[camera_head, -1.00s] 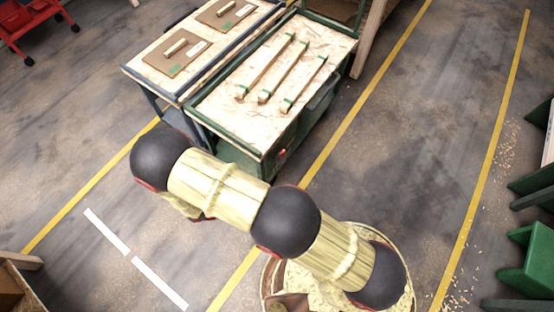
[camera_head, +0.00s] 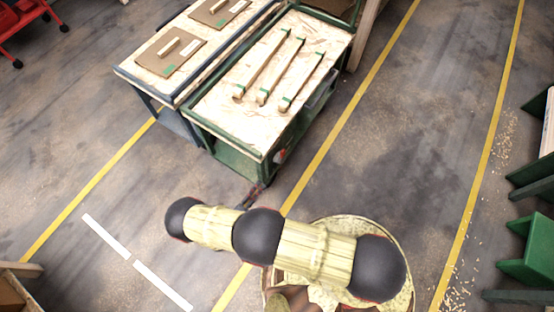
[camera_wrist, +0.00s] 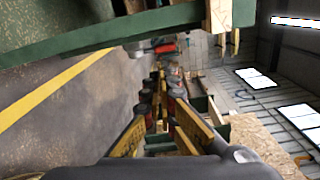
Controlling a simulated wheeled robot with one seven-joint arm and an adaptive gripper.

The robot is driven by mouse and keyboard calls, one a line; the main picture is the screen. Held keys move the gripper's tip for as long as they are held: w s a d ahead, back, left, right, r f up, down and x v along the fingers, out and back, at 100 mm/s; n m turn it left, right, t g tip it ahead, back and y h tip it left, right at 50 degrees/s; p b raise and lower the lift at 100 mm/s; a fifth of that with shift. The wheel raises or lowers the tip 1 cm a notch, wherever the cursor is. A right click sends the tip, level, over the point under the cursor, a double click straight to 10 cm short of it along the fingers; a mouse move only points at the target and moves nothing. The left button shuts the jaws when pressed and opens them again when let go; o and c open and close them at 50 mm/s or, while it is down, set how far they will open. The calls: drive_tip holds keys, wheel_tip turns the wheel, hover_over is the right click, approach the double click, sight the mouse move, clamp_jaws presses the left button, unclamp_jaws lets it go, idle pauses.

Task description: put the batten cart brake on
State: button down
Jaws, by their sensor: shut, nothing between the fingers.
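The batten cart (camera_head: 222,118) is the green-framed cart with a pale board top, carrying three wooden battens (camera_head: 262,62) with green ends. A small red part (camera_head: 281,156) shows on its near right corner; I cannot tell whether it is the brake. In the wrist view the cart's green edge (camera_wrist: 110,32) crosses the top, with a red and grey part (camera_wrist: 165,47) under it. My gripper (camera_wrist: 166,82) is shut and empty, pointing toward that part, apart from it as far as I can tell. In the head view my gripper (camera_head: 252,194) is small, low by the cart's near end.
A second cart (camera_head: 150,62) with brown boards stands against the batten cart's left side. Yellow floor lines (camera_head: 345,115) run past the carts. Green stands (camera_head: 528,250) are at the right edge. The floor right of the batten cart is clear.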

sight(281, 156)
drive_tip(key=shift+w+a+r+n+t, duration=0.1)
drive_tip(key=shift+r+n+t, duration=0.25)
drive_tip(key=shift+n, duration=0.65)
drive_tip(key=b+x, duration=0.2)
drive_tip(key=x, duration=1.2)
drive_tip(key=shift+w+r, duration=0.1)
drive_tip(key=shift+r, duration=0.15)
drive_tip(key=shift+d, duration=0.25)
